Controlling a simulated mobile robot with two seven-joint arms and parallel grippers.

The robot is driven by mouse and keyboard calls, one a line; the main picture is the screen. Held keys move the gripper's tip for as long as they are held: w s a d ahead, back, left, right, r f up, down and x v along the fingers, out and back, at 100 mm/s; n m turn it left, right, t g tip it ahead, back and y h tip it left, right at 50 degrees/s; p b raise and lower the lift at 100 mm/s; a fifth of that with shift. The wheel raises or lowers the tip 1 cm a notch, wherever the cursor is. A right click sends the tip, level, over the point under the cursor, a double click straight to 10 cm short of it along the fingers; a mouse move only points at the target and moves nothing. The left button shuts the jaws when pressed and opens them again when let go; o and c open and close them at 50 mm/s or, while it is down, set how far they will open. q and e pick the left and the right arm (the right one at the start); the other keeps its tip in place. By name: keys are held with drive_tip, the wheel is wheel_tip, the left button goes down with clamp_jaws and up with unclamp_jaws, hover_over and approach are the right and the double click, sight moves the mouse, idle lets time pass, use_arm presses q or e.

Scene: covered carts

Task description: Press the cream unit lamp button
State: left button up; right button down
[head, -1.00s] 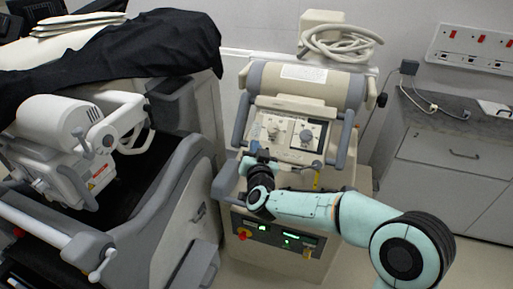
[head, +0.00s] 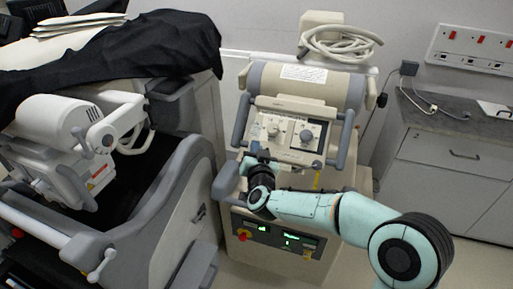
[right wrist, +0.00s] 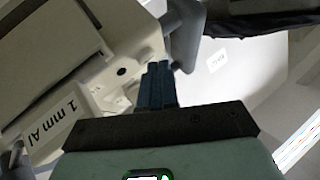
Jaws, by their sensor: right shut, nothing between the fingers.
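The cream unit (head: 305,84) stands in the middle of the head view, with a sloped panel (head: 291,131) carrying two round knobs. My right gripper (head: 262,158) is at the panel's lower left edge. In the right wrist view its dark blue fingers (right wrist: 157,84) are together and empty, pointing at the unit's cream housing (right wrist: 125,40). A small dark round spot (right wrist: 121,71) lies just left of the fingertips; I cannot tell whether it is the lamp button. Contact between fingertips and housing is unclear. My left gripper is not in view.
A grey handle (head: 225,181) sticks out left of my right gripper.

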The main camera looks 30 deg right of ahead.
drive_tip(key=shift+d+f, duration=0.4)
drive_tip(key=shift+f, duration=0.2)
idle(0.5)
drive_tip(key=shift+a+r, duration=0.1)
drive_tip(key=shift+r, duration=0.05)
drive_tip(key=shift+s+a+r, duration=0.1)
drive_tip(key=shift+r, duration=0.3)
drive_tip(key=shift+a+r, duration=0.2)
drive_tip(key=s+a+r+p, duration=0.2)
drive_tip(key=r, duration=0.1)
drive_tip(key=shift+s+a+r, duration=0.2)
drive_tip(key=shift+a+r, duration=0.05)
drive_tip(key=shift+a, duration=0.15)
drive_tip(key=shift+f, duration=0.1)
idle(0.6)
